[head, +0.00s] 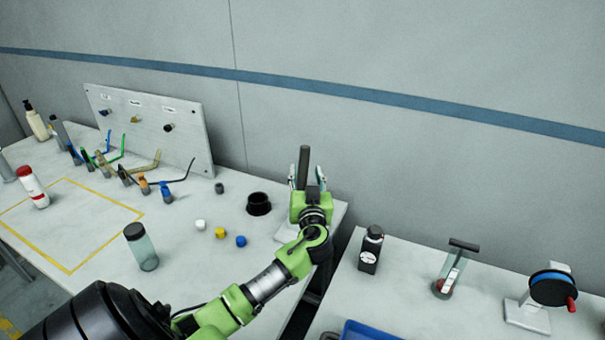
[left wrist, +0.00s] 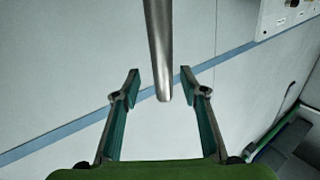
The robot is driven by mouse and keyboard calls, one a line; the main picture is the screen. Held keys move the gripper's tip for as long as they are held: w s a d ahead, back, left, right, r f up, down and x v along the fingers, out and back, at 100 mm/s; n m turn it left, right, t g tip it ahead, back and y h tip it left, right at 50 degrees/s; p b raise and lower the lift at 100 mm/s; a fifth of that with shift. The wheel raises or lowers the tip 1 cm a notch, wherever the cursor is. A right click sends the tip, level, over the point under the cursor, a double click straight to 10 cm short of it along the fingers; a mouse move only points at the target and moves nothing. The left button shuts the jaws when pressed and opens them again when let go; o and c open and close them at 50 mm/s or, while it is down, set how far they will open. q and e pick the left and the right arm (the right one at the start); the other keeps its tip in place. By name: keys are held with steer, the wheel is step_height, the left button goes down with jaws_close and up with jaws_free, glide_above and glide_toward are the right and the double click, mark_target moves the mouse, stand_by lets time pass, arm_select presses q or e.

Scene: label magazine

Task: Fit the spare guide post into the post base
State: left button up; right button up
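A dark grey guide post (head: 304,160) stands upright at the far right corner of the left table, seen between the fingers of my left gripper (head: 307,180). In the left wrist view the guide post (left wrist: 159,50) is a plain metal rod coming in from the top edge. Its end lies between the two spread fingers of my left gripper (left wrist: 160,98), with a gap on both sides. The post's other end is hidden. A pale flat piece (head: 284,233), possibly the post base, shows partly behind my gripper. My right gripper is not in view.
A black ring-shaped cup (head: 259,203) stands just left of my gripper. A pegboard panel (head: 150,125) stands behind. A gap separates the right table (head: 410,285).

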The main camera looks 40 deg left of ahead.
mark_target(304, 169)
arm_select(q)
steer(key=shift+p+x, duration=0.5)
steer(key=shift+x, duration=1.45)
steer(key=shift+s+f, duration=0.15)
jaws_close()
steer(key=shift+a, duration=0.1)
